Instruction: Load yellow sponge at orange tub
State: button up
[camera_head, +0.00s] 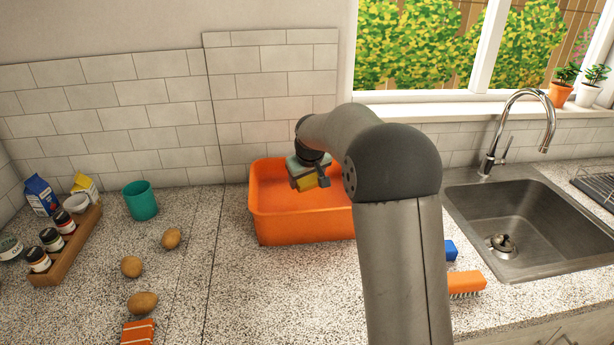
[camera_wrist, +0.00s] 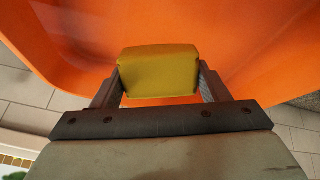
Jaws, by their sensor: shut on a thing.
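The orange tub (camera_head: 300,228) stands on the speckled counter near the tiled wall, left of the sink. My gripper (camera_head: 308,184) is over the tub's opening, pointing down. It is shut on the yellow sponge (camera_head: 307,183). In the wrist view the sponge (camera_wrist: 158,72) sits between the two fingers of my gripper (camera_wrist: 158,85), with the orange tub (camera_wrist: 250,30) behind and around it. The sponge appears to be above the tub floor; its exact height is hard to tell. My arm hides the tub's right part.
A teal cup (camera_head: 140,200), potatoes (camera_head: 131,266) and a wooden rack (camera_head: 68,248) with jars stand left of the tub. An orange brush (camera_head: 465,284) and a blue item (camera_head: 451,250) lie at right, before the sink (camera_head: 530,230). Counter in front of the tub is clear.

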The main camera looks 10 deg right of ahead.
jog(key=shift+r, duration=0.15)
jog(key=shift+r+p, duration=2.45)
jog(key=shift+r, duration=1.25)
notch_tip(320, 180, up, 4)
jog(key=p, duration=0.2)
jog(key=shift+p, duration=0.3)
